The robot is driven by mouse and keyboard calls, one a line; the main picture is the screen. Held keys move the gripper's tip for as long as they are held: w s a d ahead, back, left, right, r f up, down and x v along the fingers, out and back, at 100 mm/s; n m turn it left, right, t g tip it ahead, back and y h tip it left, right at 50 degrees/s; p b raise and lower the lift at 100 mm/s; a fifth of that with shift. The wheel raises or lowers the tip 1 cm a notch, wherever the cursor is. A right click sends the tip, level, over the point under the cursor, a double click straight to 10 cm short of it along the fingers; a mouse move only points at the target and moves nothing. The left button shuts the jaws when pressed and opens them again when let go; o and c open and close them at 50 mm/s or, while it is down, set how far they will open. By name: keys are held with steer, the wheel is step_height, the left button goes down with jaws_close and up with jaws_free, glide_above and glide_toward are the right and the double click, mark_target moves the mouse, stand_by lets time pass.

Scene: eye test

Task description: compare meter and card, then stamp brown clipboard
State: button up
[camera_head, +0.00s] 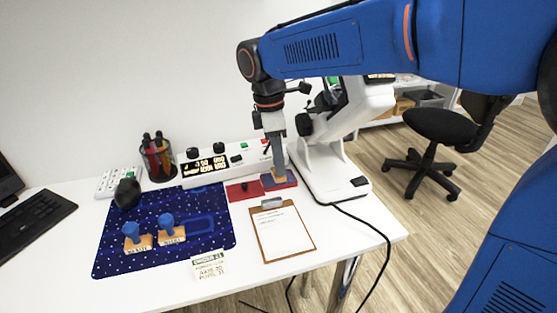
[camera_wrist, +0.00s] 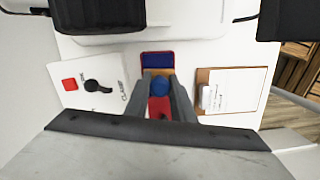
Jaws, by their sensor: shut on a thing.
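My gripper (camera_head: 279,165) is shut on a stamp, whose round blue knob (camera_wrist: 160,87) and wooden base (camera_wrist: 158,72) show in the wrist view. The stamp is at a blue ink pad (camera_wrist: 157,59) with a red edge; I cannot tell whether it touches. The brown clipboard (camera_head: 262,238) with white paper lies in front, and the paper looks blank apart from faint print. The meter (camera_head: 240,159) is a long white box with a dark lit display (camera_head: 204,164), its digits too small to read surely. The printed card (camera_head: 208,265) lies at the front; its text is only partly legible.
Two blue-handled stamps (camera_head: 138,242) (camera_head: 171,235) stand on a starry blue mat (camera_head: 115,262). A red pad (camera_head: 238,192) lies left of my gripper. A pen cup (camera_head: 158,162), keyboard (camera_head: 30,222) and tall white device (camera_head: 335,178) surround the area. A black cable crosses the table's right edge.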

steer(key=shift+r, duration=3.45)
steer(key=shift+a, duration=0.2)
